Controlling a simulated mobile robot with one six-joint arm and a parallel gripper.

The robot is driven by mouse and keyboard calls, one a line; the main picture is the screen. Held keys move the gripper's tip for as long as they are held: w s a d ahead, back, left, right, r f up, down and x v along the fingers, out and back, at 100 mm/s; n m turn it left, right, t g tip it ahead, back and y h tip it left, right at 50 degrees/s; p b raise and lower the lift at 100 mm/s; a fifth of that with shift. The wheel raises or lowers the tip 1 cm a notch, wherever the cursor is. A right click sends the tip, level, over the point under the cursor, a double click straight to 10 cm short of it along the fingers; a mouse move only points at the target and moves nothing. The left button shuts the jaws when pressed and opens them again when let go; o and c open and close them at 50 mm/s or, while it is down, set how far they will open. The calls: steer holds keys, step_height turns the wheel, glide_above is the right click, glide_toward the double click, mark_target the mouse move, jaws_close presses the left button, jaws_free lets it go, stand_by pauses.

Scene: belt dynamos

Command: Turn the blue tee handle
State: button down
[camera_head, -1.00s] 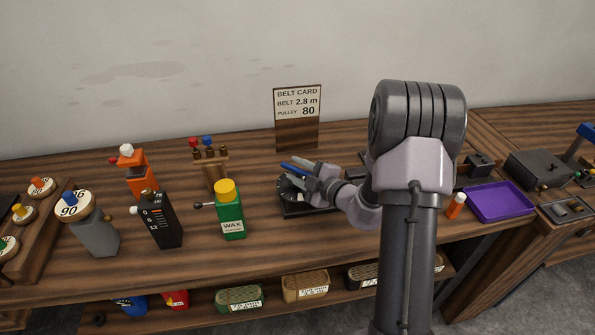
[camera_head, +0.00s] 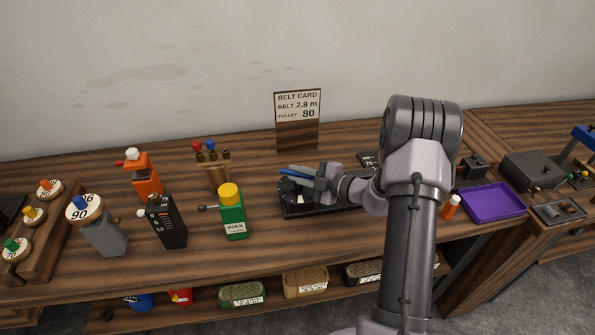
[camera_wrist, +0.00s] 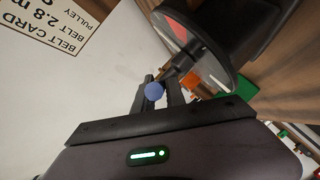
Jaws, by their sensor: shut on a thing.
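The blue tee handle (camera_head: 291,168) shows as a thin blue bar above a black dial (camera_head: 285,188) at the middle of the bench. In the wrist view, the round blue end of the tee handle (camera_wrist: 154,91) sits between my two fingers. My gripper (camera_head: 306,171) is shut on it, reaching in from the right. In the wrist view the dial's black rim, with red and pale sectors on its face (camera_wrist: 195,45), lies just beyond the fingertips.
A green wax bottle (camera_head: 233,213) stands close to the left of the dial. A belt card (camera_head: 298,104) reading 2.8 m, pulley 80 stands behind. An orange-capped bottle (camera_head: 450,207) and purple tray (camera_head: 489,202) lie right of my arm. Dark and orange containers stand farther left.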

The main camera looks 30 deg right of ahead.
steer(key=c, duration=1.4)
jaws_free()
steer(key=p+v, duration=0.3)
steer(key=v, duration=1.4)
steer(key=shift+s+d, duration=0.15)
steer(key=shift+s, duration=0.05)
steer(key=shift+r+p, duration=0.1)
steer(key=shift+p, duration=0.2)
